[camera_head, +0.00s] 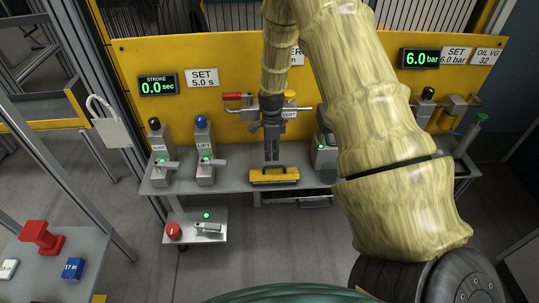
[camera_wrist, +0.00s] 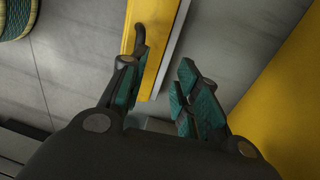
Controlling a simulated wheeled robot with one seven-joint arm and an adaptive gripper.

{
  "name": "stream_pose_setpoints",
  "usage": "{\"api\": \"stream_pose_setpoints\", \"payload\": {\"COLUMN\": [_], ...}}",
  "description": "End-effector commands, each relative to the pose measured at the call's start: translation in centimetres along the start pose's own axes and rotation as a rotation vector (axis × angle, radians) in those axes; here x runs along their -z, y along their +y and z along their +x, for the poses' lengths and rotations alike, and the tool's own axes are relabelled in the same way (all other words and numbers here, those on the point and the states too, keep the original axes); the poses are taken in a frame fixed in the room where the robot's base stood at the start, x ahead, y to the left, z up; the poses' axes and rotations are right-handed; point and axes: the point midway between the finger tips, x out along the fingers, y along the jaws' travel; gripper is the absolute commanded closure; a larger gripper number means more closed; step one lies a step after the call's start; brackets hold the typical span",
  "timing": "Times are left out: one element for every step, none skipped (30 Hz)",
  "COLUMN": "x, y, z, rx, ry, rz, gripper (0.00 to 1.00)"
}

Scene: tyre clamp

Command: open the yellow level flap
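The yellow flap (camera_head: 275,181) lies at the front edge of the grey bench, with a dark bar handle (camera_head: 268,171) along its top. My gripper (camera_head: 271,157) hangs pointing down just above and behind the flap. In the wrist view the gripper (camera_wrist: 164,62) is open, its two teal-padded fingers apart with nothing held between them. The yellow flap (camera_wrist: 157,30) shows beyond the fingertips. The dark handle end (camera_wrist: 140,36) is by the left fingertip, partly hidden by it; I cannot tell whether they touch.
The grey bench (camera_head: 230,182) carries lever units (camera_head: 205,150) on the left, with a yellow panel (camera_head: 220,110) behind. A red-handled part (camera_head: 238,97) is beside my wrist. A lower shelf (camera_head: 185,237) holds a red button (camera_head: 173,231). Open floor lies in front.

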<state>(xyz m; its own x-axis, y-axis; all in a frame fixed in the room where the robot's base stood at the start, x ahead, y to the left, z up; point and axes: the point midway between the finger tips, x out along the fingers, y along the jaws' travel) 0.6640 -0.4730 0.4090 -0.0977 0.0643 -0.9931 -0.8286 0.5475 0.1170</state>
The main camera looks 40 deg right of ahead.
Motion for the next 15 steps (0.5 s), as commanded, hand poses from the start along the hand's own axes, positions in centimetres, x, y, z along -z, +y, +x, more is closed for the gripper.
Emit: {"api": "stream_pose_setpoints", "payload": {"x": [0.0,0.0,-0.1,-0.1,-0.1,-0.1,-0.1,-0.1,-0.2,-0.2,-0.2,-0.2,-0.1,-0.1,-0.1], "y": [-0.1,-0.1,-0.1,-0.1,-0.1,-0.1,-0.1,-0.1,-0.1,-0.1,-0.1,-0.1,-0.1,-0.1,-0.1], "z": [-1.0,-1.5,-2.2,-2.8,-3.4,-4.1,-4.7,-5.2,-5.9,-6.4,-6.9,-7.5,-7.9,-8.3,-8.8], "rx": [0.004,0.003,0.003,0.004,0.004,0.003,0.003,0.004,0.002,0.002,0.002,0.002,0.002,0.001,0.001], "ry": [-0.001,-0.001,-0.001,-0.001,-0.001,-0.001,-0.001,-0.001,0.0,-0.001,-0.001,-0.001,-0.001,-0.001,-0.001], "rz": [0.0,0.0,-0.001,-0.001,-0.001,-0.001,-0.001,-0.002,-0.002,-0.002,-0.002,-0.001,-0.001,-0.001,-0.001], "gripper": [0.68,0.68,0.68,0.68,0.68,0.68,0.68,0.68,0.68,0.68,0.68,0.68,0.68,0.68,0.68]}}
